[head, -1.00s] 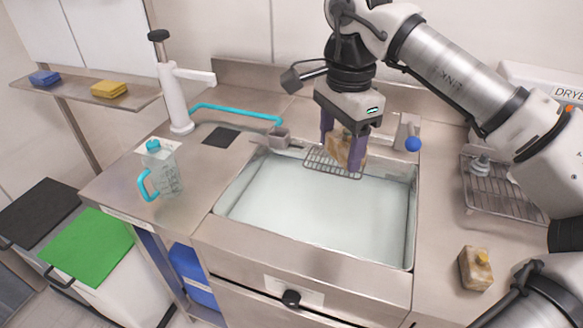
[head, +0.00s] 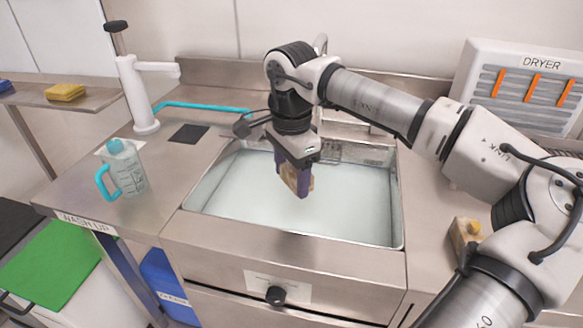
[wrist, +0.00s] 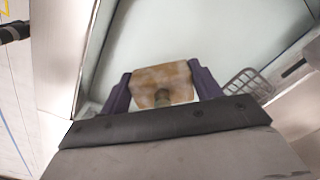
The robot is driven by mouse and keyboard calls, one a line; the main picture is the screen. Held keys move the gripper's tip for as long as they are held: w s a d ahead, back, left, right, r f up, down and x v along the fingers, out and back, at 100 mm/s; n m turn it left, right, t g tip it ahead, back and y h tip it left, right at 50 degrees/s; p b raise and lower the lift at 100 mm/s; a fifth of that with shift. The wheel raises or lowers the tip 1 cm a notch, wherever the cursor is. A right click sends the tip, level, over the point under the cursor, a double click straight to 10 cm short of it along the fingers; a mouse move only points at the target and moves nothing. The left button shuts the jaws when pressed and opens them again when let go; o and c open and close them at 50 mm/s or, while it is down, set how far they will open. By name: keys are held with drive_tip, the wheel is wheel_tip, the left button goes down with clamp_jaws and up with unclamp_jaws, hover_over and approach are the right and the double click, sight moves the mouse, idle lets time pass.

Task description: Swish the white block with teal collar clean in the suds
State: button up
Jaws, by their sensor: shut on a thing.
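My gripper (head: 294,180) has purple fingers and is shut on a block (head: 289,178). The block is pale with tan-brown grime over its faces. In the wrist view the block (wrist: 165,76) sits between both fingers, with a dull grey-green stub at its near side; no clear teal collar shows. The sink basin (head: 225,190) holds pale, cloudy liquid. My gripper holds the block over the middle of the basin, low near the liquid. I cannot tell whether its lower edge touches the surface.
A wire rack (wrist: 247,84) hangs at the basin's back edge. A second grimy block with a yellow knob (head: 474,227) stands on the right counter, partly behind my arm. A jug with a teal handle (head: 125,172) and a white pump dispenser (head: 138,95) stand left.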

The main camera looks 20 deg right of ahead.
wheel_tip(320, 180, down, 15)
drive_tip(key=b, duration=1)
drive_tip(key=shift+s+d, duration=0.45)
drive_tip(key=shift+d, duration=0.2)
drive_tip(key=shift+s+d, duration=0.4)
drive_tip(key=shift+d, duration=0.2)
drive_tip(key=shift+w+a, duration=0.55)
drive_tip(key=shift+a, duration=0.3)
drive_tip(key=shift+w+a, duration=0.55)
drive_tip(key=shift+a, duration=0.25)
drive_tip(key=shift+w+a, duration=0.55)
drive_tip(key=shift+a, duration=0.3)
drive_tip(key=shift+s+d, duration=0.55)
drive_tip(key=shift+d, duration=0.3)
drive_tip(key=shift+s+d, duration=0.55)
drive_tip(key=shift+d, duration=0.25)
drive_tip(key=shift+s+d, duration=0.55)
drive_tip(key=shift+d, duration=0.3)
